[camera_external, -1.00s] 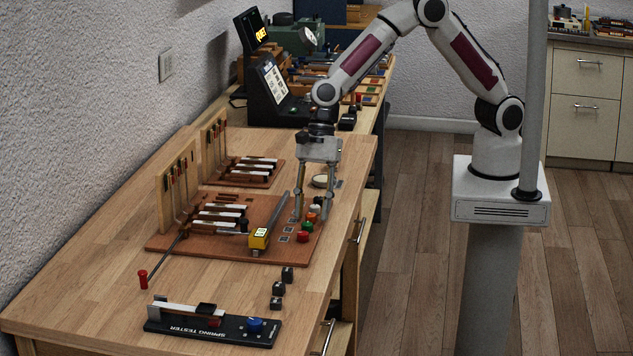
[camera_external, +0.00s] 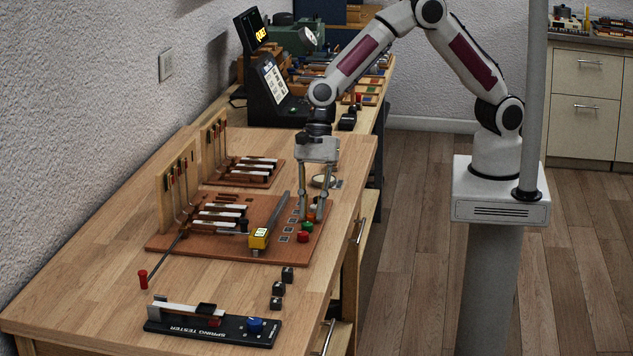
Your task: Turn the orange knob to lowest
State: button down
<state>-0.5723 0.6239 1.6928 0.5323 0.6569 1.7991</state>
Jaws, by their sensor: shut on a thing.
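The orange knob (camera_external: 311,217) is in a row of coloured knobs along the right side of the brown board (camera_external: 205,241). It is small and largely hidden by my fingertips. My gripper (camera_external: 311,216) points straight down over this row, its two fingers on either side of the orange knob and shut on it. The green knob (camera_external: 307,226) and the red knob (camera_external: 303,237) stand just in front of it. The knob's pointer and its setting are too small to tell.
A yellow-ended grey tool (camera_external: 260,238) lies on the board left of the knobs. Black cubes (camera_external: 287,274) and a spring tester (camera_external: 212,326) with a blue knob are nearer the front.

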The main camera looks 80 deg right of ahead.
jog(key=shift+w+n+g, duration=0.15)
jog(key=shift+n+g, duration=0.3)
jog(key=shift+n, duration=0.75)
jog(key=shift+w+n+g, duration=0.1)
jog(key=shift+n+g, duration=0.35)
jog(key=shift+n, duration=0.75)
jog(key=shift+h, duration=0.3)
jog(key=c, duration=1.9)
grip_release()
jog(key=shift+s+m, duration=0.1)
jog(key=shift+m, duration=0.2)
